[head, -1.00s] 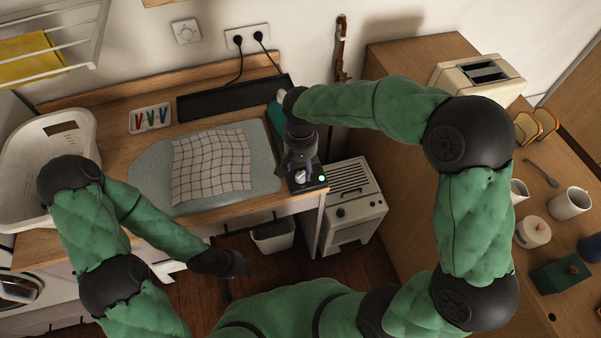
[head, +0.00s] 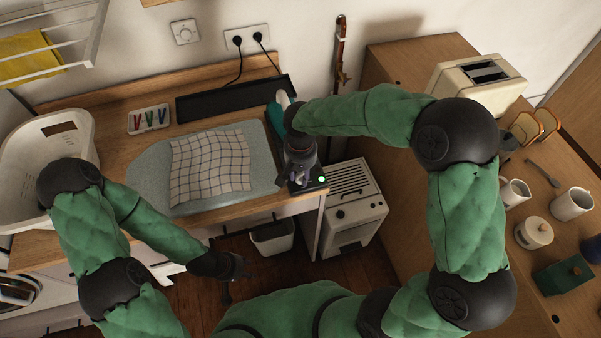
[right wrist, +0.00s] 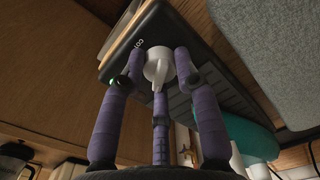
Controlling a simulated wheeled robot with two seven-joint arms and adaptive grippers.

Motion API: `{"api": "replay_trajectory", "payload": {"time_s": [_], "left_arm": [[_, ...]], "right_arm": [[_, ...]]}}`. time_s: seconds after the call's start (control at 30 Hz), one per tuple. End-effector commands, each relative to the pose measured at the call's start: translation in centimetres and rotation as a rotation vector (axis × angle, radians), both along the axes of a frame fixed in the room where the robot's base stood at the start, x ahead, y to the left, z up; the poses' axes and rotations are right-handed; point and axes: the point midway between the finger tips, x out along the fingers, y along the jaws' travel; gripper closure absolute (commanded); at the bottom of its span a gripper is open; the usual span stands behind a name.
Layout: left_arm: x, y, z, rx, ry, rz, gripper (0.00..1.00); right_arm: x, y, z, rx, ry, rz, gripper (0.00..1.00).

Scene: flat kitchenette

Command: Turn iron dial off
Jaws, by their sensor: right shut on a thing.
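The dial (right wrist: 158,66) is a white knob on the black iron station (right wrist: 135,38), seen in the right wrist view. My right gripper (right wrist: 160,75) has its purple fingers around the knob and is shut on it. In the head view my right gripper (head: 299,178) covers the front of the station (head: 312,187) and hides the dial. A small green light (head: 321,179) glows beside the fingers. The teal iron (head: 274,117) stands behind my right wrist, partly hidden. My left gripper (head: 240,268) hangs low, away from the counter; its finger opening is unclear.
A grey ironing pad (head: 150,165) with a checked cloth (head: 210,165) lies left of the station. A tray of coloured pegs (head: 150,118) and a white basket (head: 30,140) are further left.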

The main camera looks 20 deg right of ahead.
Motion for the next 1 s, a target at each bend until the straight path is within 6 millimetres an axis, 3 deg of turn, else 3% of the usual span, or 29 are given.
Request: {"api": "replay_trajectory", "payload": {"time_s": [0.37,1.0], "left_arm": [[0.0,0.0,0.6,0.0,0.0,0.0,0.6],[0.0,0.0,3.6,0.0,0.0,0.0,0.6]], "right_arm": [[0.0,0.0,0.0,-0.001,0.001,0.083,1.0],[-0.1,0.0,0.1,0.0,0.004,0.64,1.0]]}}
